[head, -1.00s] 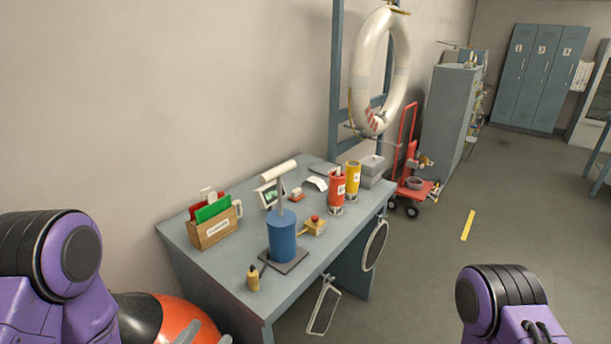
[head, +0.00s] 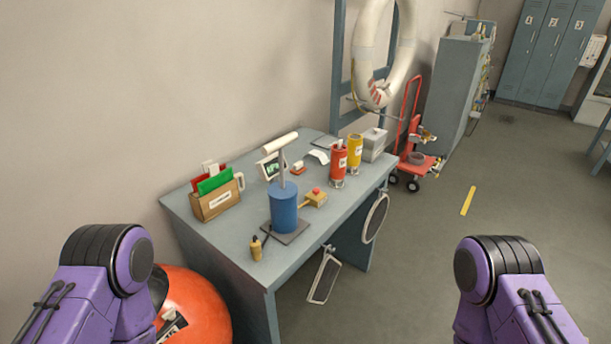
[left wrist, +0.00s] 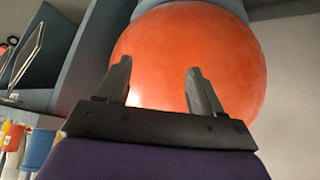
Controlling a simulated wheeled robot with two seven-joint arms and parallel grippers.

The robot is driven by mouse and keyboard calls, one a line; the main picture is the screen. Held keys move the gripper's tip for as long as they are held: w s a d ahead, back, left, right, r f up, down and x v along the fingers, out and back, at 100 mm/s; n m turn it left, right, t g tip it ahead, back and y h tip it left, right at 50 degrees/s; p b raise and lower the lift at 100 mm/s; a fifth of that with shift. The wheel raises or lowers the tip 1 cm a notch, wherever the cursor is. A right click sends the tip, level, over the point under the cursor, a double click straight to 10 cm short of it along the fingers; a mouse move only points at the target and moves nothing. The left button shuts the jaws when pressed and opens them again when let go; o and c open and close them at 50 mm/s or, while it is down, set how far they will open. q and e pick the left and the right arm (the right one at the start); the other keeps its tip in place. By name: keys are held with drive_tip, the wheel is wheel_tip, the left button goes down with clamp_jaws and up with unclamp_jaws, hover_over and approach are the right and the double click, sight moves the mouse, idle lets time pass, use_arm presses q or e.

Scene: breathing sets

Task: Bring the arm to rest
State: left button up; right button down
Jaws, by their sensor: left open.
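My left arm (head: 105,270) shows at the lower left of the head view, bent, with its gripper out of that view. In the left wrist view my left gripper (left wrist: 160,85) is open, with nothing between its two dark fingers. A large orange ball-shaped object (left wrist: 210,50) lies beyond the fingers; I cannot tell the gap. My right arm (head: 505,280) shows at the lower right of the head view; its gripper is not in view.
A grey desk (head: 225,255) stands ahead against the wall. It bears a blue cylinder (head: 284,208), a wooden file box (head: 215,200), red and yellow cylinders and smaller items. The orange object (head: 200,305) sits beside my left arm. Floor (head: 420,270) at the right is clear.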

use_arm(q)
drive_tip(key=s+a+f+n+g+y+b, duration=0.1)
drive_tip(key=s+a+f+n+g, duration=0.2)
drive_tip(key=s, duration=0.4)
wheel_tip(320, 180, down, 10)
drive_tip(key=b, duration=0.9)
drive_tip(key=shift+w+d+r+y, duration=0.15)
drive_tip(key=shift+d+r+y, duration=0.05)
drive_tip(key=shift+d+y, duration=0.1)
